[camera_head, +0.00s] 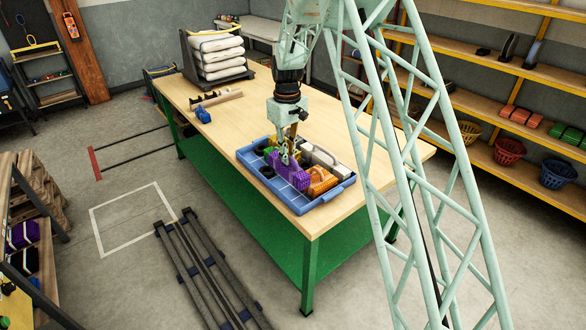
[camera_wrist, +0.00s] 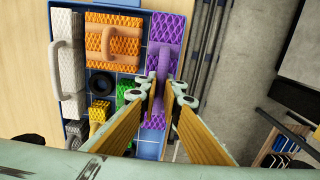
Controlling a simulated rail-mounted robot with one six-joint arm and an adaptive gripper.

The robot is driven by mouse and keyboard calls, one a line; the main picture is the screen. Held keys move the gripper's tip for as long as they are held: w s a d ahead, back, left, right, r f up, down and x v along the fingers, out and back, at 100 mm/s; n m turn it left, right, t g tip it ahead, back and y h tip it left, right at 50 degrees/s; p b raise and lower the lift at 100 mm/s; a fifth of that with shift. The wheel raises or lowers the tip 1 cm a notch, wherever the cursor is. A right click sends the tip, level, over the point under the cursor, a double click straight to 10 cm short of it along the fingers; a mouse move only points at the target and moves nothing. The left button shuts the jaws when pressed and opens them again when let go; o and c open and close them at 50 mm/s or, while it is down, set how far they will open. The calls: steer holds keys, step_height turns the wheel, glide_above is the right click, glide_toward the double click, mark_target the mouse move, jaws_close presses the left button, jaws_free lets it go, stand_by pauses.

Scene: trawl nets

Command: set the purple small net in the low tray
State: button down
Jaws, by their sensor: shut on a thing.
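The purple small net (camera_head: 290,172) is a purple lattice block with a loop handle. In the wrist view the purple net (camera_wrist: 165,27) lies over the right side of the blue low tray (camera_head: 265,181), its handle between my fingers. My gripper (camera_head: 287,150) points down over the tray, shut on that handle; its fingertips show in the wrist view (camera_wrist: 164,86). Another purple patch (camera_wrist: 155,120) shows behind the fingers; I cannot tell whether it is a separate piece. Whether the net touches the tray floor is hidden.
The tray also holds an orange net (camera_wrist: 113,40), a white net (camera_wrist: 68,80), a black ring (camera_wrist: 101,84) and several small coloured pieces. The tray stands near the front edge of the wooden table (camera_head: 235,130). White rolls (camera_head: 217,55) stack at its far end.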

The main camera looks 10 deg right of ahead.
mark_target(288, 170)
steer(key=shift+f, duration=3.15)
steer(key=shift+f, duration=0.1)
steer(key=shift+f, duration=1.75)
steer(key=shift+f+b, duration=0.15)
steer(key=shift+b, duration=0.2)
steer(key=c, duration=2.8)
jaws_free()
steer(key=shift+r, duration=0.2)
